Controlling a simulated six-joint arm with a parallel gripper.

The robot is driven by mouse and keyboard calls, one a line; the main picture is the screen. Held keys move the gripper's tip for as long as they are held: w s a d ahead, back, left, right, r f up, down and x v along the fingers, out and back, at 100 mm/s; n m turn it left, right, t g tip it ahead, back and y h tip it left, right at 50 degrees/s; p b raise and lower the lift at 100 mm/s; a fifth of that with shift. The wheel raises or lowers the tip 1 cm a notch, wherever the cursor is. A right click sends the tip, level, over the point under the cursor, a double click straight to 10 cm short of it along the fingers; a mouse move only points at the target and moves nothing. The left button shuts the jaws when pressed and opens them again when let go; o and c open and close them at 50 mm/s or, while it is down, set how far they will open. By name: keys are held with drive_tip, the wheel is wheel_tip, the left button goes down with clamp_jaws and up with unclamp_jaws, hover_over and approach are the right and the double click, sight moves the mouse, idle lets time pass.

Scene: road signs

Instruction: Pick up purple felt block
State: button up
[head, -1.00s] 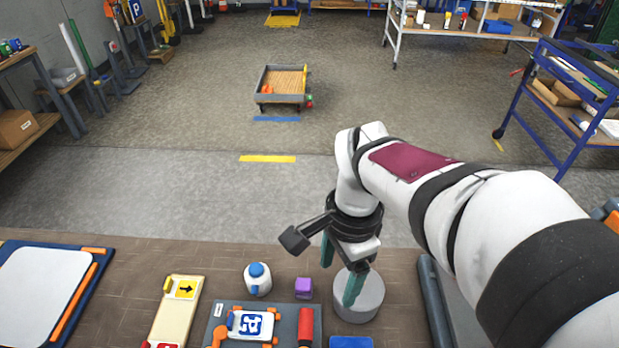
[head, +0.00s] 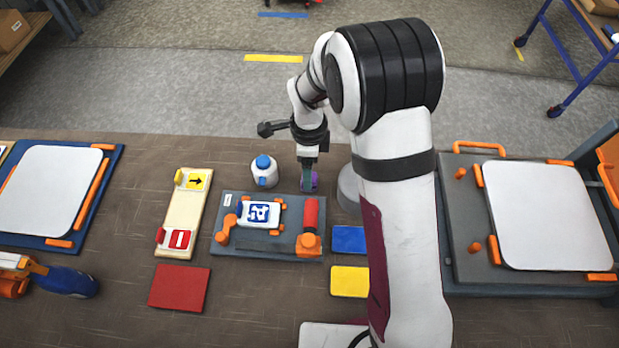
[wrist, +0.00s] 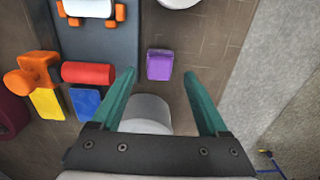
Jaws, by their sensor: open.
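The purple felt block (wrist: 160,65) is a small cube on the brown table. In the wrist view it lies in line with the gap between my fingertips, slightly beyond them. In the head view my gripper (head: 308,186) is over the block (head: 314,180) and hides most of it. My gripper also shows in the wrist view (wrist: 159,74), with its two green fingers spread wide and nothing held between them. The height left between fingertips and block is hard to tell.
A grey cylinder (wrist: 148,112) stands close to the block. A grey board (head: 265,238) carries a blue-and-white sign and a red roller. Blue (head: 349,239) and yellow (head: 349,281) pads lie nearer.

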wheel_tip(320, 180, down, 3)
drive_tip(key=shift+r, duration=0.1)
clamp_jaws()
idle(0.3)
wheel_tip(320, 180, up, 10)
drive_tip(key=c, duration=0.6)
unclamp_jaws()
clamp_jaws()
drive_tip(key=s+d+r+n, duration=0.2)
drive_tip(key=d+r+n, duration=0.4)
drive_tip(key=r+n, duration=0.2)
drive_tip(key=s+d+r+n, duration=0.1)
drive_tip(key=d+r+n, duration=0.6)
drive_tip(key=n, duration=0.3)
drive_tip(key=shift+s+r, duration=0.35)
drive_tip(key=shift+r, duration=0.25)
